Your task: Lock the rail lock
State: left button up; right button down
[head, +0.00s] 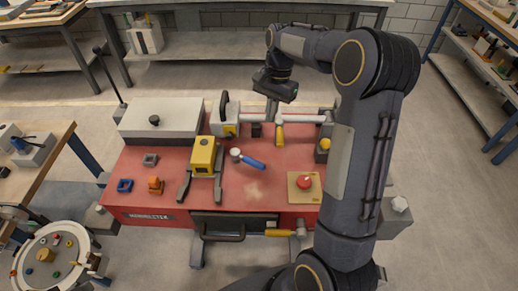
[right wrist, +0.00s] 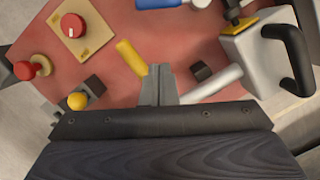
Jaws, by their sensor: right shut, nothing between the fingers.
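A yellow-handled lever (head: 280,134) sits on a pale rail (head: 296,119) along the far edge of the red machine; it looks like the rail lock, but no label shows. The lever also shows in the right wrist view (right wrist: 131,58), left of my fingertips, with the rail (right wrist: 212,85) to the right. My right gripper (head: 271,106) reaches over the far edge, fingers pointing down near the lever and rail. In the right wrist view its fingers (right wrist: 158,72) are together and empty. Whether they touch the lever is unclear. My left gripper is not in view.
A yellow knob (head: 325,144) and a red button on a tan plate (head: 304,182) lie to the right. A white block with a black handle (head: 223,120) stands left of the lever. A blue-handled tool (head: 248,160) and yellow block (head: 203,155) occupy the red top (head: 262,210).

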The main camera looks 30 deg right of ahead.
aim_at(247, 160)
jog(key=p+x, duration=0.1)
jog(key=x, duration=0.8)
jog(key=shift+s, duration=0.1)
jog(key=a, duration=0.1)
jog(key=s+a+f+p, duration=0.1)
jog(key=shift+s+a+f, duration=0.1)
jog(key=shift+s+a, duration=0.1)
jog(key=shift+a, duration=0.2)
jog(key=shift+s+a, duration=0.15)
jog(key=shift+a, duration=0.15)
jog(key=shift+a+f, duration=0.15)
jog(key=shift+f, duration=0.05)
jog(key=shift+s, duration=0.1)
jog(key=shift+a, duration=0.15)
jog(key=shift+s+m, duration=0.15)
jog(key=shift+m, duration=0.15)
